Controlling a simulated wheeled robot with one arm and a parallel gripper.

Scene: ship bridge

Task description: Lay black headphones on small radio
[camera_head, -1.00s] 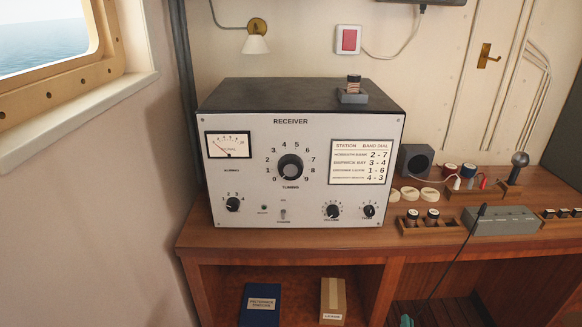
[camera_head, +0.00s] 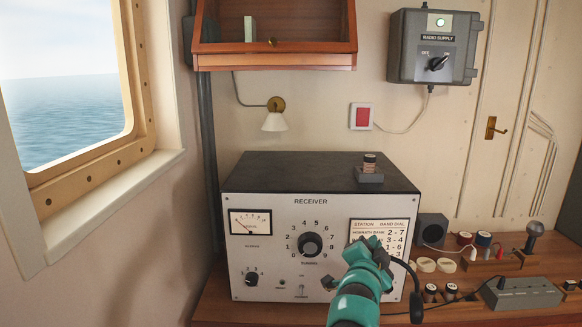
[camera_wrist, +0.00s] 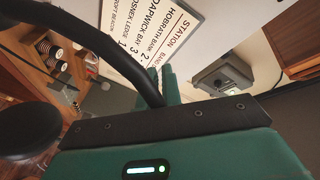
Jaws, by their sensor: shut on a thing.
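My gripper (camera_head: 368,248) is raised in front of the right part of the receiver (camera_head: 280,222), a large grey radio with dials and a dark top. It is shut on the black headphones (camera_head: 404,272); their curved band and one ear cup hang to the right of my arm. In the wrist view, the band (camera_wrist: 118,62) runs between the green fingertips (camera_wrist: 166,82) and a round ear cup (camera_wrist: 27,130) is at left. The other ear cup is not clear. A low grey box (camera_head: 522,294) with a thin dark rod lies at right; I cannot tell if it is the small radio.
A small holder (camera_head: 370,177) stands on the receiver's right top; the rest of that top is clear. A dark speaker (camera_head: 432,230), pale discs (camera_head: 436,265) and small items crowd the desk at right. A wooden shelf (camera_head: 275,58) and grey supply box (camera_head: 433,48) hang above.

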